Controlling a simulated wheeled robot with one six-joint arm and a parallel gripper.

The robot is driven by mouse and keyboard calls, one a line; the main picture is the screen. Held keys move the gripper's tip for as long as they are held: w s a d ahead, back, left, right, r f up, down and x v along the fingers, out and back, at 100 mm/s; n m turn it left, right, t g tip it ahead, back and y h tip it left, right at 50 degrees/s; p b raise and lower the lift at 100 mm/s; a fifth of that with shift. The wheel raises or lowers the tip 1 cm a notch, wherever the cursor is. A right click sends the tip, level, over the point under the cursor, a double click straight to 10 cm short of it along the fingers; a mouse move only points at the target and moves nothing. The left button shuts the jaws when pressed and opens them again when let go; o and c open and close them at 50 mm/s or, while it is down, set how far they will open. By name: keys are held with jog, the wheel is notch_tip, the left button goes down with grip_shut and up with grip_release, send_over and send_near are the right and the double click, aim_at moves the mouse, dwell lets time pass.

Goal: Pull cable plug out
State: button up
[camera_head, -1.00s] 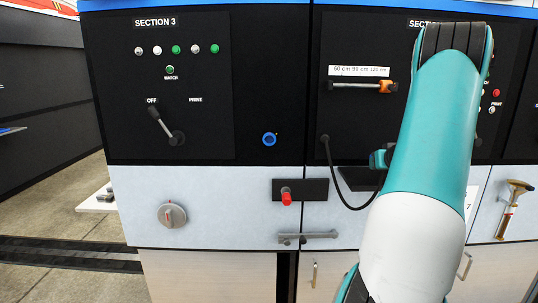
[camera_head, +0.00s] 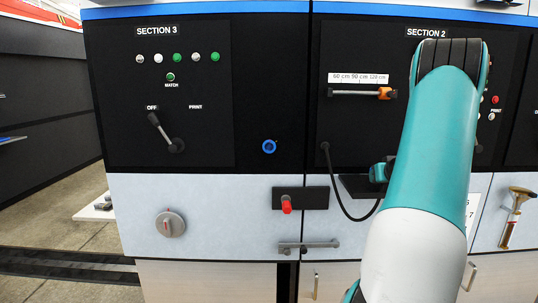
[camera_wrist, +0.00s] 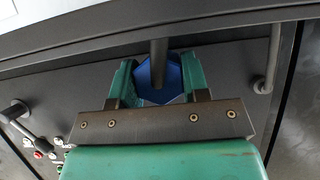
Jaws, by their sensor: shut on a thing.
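A blue hexagonal plug (camera_wrist: 174,82) sits between the two teal fingers of my gripper (camera_wrist: 158,80) in the wrist view. The fingers are shut on its sides. A thick dark cable (camera_wrist: 158,58) runs from the plug toward the top of that view. In the head view a black cable (camera_head: 335,190) hangs in a loop from the Section 2 panel and passes behind my arm. Part of my gripper (camera_head: 382,171) shows beside my arm there. The plug is hidden in the head view, and whether it is seated in a socket cannot be told.
A blue ring-shaped socket (camera_head: 269,146) is on the panel left of the cable. A slider with an orange end (camera_head: 385,93), a lever (camera_head: 165,132), a red-tipped knob (camera_head: 286,204) and a bar handle (camera_head: 308,245) stick out. A black ledge (camera_head: 352,185) lies near my gripper.

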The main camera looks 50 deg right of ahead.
jog(key=shift+f+b, duration=0.4)
jog(key=shift+f, duration=0.1)
jog(key=o, duration=1)
jog(key=b+v, duration=0.2)
jog(key=v, duration=1.5)
jog(key=shift+s+a+r, duration=0.1)
jog(key=shift+r, duration=0.05)
